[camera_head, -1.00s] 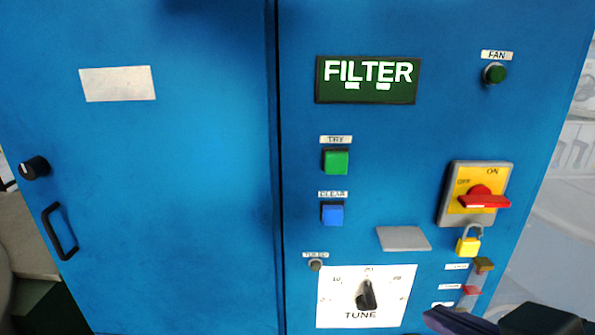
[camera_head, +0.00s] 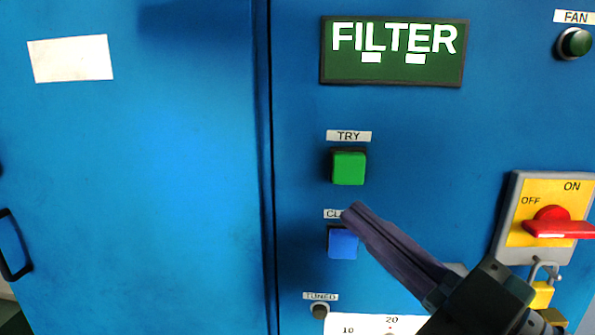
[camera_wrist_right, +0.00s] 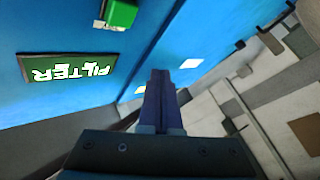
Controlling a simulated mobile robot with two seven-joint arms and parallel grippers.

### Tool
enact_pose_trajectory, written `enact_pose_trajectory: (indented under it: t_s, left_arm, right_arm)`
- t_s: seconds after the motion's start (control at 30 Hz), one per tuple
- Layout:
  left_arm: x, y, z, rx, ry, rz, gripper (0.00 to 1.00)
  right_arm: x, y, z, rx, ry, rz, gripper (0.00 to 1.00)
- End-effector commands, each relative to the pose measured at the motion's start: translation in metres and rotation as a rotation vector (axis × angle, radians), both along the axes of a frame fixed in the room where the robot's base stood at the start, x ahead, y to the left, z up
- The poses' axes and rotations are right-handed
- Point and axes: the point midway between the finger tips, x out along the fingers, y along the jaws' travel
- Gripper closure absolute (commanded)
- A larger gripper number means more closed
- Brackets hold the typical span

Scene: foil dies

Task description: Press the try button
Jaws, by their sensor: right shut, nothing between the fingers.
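The try button is a green square button (camera_head: 348,168) under a white TRY label (camera_head: 349,136) on the blue cabinet's right panel. My right gripper (camera_head: 356,213) is shut and empty. In the head view its fingertips lie just below the green button, overlapping the CLEAR label and the top right of the blue button (camera_head: 343,242). In the right wrist view the shut fingers (camera_wrist_right: 160,76) point toward the panel, and a green button (camera_wrist_right: 119,13) shows at the top. I cannot tell the gap between the fingertips and the panel. My left gripper is not in view.
A green FILTER display (camera_head: 393,52) sits above the try button. A red rotary switch on a yellow plate (camera_head: 552,216) and a padlock (camera_head: 541,294) are at the right. A FAN button (camera_head: 574,43) is at the upper right. The left door (camera_head: 150,190) is bare around its label.

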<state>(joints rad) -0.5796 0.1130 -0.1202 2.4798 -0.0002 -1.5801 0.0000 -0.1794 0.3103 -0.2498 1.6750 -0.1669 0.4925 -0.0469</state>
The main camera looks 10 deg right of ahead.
Motion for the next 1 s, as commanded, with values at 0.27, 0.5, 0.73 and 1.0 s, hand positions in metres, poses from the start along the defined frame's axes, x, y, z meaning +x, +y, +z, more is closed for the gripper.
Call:
enact_pose_trajectory:
  t_s: [0.27,0.5,0.73,1.0]
  left_arm:
    - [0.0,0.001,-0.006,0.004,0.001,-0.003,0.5]
    - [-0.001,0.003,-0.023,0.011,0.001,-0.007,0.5]
    - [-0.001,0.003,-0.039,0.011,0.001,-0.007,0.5]
    - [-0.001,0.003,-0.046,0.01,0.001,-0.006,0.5]
  right_arm:
    - [0.01,-0.003,-0.001,0.0,-0.002,-0.001,1.0]
    - [0.041,-0.012,-0.003,-0.002,-0.002,-0.001,1.0]
    - [0.069,-0.02,-0.003,0.0,-0.001,-0.001,1.0]
    - [0.084,-0.024,-0.001,0.0,0.001,-0.002,1.0]
